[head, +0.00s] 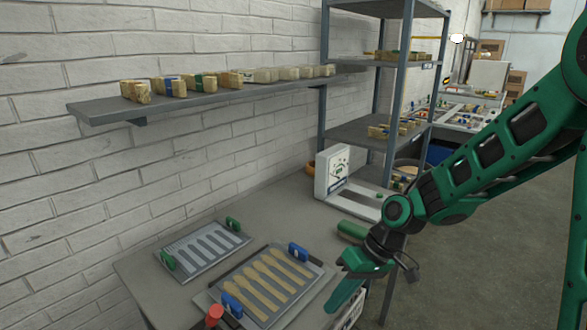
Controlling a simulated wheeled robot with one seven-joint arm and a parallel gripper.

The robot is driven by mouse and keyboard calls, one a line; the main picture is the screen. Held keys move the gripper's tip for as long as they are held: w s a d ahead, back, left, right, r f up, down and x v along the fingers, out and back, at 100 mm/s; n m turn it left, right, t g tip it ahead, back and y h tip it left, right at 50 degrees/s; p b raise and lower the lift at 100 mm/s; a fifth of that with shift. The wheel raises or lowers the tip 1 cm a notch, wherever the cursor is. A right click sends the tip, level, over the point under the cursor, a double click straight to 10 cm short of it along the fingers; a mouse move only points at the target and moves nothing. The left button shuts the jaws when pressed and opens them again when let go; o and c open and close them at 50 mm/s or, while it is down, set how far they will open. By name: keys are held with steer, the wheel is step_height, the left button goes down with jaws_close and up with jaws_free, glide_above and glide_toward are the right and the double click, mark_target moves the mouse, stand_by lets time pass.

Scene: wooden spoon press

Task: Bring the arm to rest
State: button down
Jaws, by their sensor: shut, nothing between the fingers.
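My green arm (488,170) reaches in from the right in the head view. My gripper (343,290) points down and to the left, close to the right side of the tray of spoons, near the table's right edge. Its fingers look closed together with nothing between them. I cannot tell how high it is above the table.
A grey table (160,250) holds a tray of wooden spoons (262,283) with blue handles, an empty spoon mould (205,250) with green handles, a white machine (332,172) and a red knob (214,315). A wall shelf (100,112) and a metal rack (402,80) stand behind. Floor at right is clear.

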steer(key=s+d+r+m+t+h, duration=0.25)
steer(key=d+r, duration=0.35)
steer(key=d, duration=0.4)
steer(key=s+d+r+m+t+h, duration=0.1)
steer(key=d+r+m+t+h, duration=0.25)
steer(key=d+r, duration=0.5)
steer(key=s+d+f+m+g, duration=0.2)
steer(key=s+d+m, duration=0.1)
steer(key=s+d, duration=0.3)
steer(key=s+d+f+m+g, duration=0.2)
steer(key=s+d, duration=0.4)
steer(key=s, duration=0.4)
steer(key=shift+d+m+g, duration=0.4)
steer(key=shift+m+g, duration=0.1)
steer(key=shift+s, duration=0.1)
